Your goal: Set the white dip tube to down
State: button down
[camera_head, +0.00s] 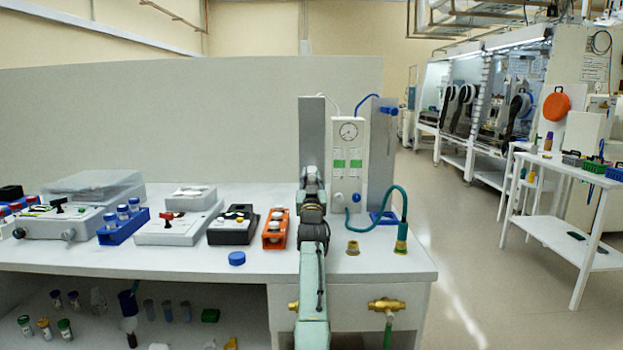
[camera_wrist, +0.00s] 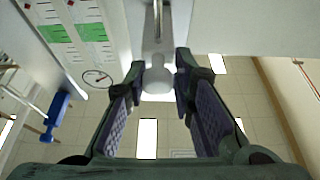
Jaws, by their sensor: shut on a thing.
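The white dip tube's round white end (camera_wrist: 158,80) sits between my fingertips in the wrist view, with a thin metal rod behind it. My gripper (camera_wrist: 160,76) is shut on it. In the head view my gripper (camera_head: 312,172) is in front of the lower part of the left grey upright panel (camera_head: 312,118). A thin white tube (camera_head: 331,104) curves over from the top of this panel.
A white gauge panel (camera_head: 347,165) with green labels stands to the right. A blue handle (camera_head: 388,111) is high on the right grey panel. A teal hose (camera_head: 398,190) loops at the bench's right end. An orange rack (camera_head: 275,236) and a blue cap (camera_head: 237,258) are to the left.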

jog(key=shift+d+f, duration=0.15)
jog(key=c, duration=1.4)
grip_release()
jog(key=shift+w+d, duration=0.1)
jog(key=shift+f, duration=0.1)
jog(key=shift+s+a+f, duration=0.1)
jog(key=shift+s+a, duration=0.1)
jog(key=shift+s, duration=0.15)
jog(key=v, duration=0.6)
jog(key=shift+s+d+f, duration=0.1)
jog(key=shift+s, duration=0.3)
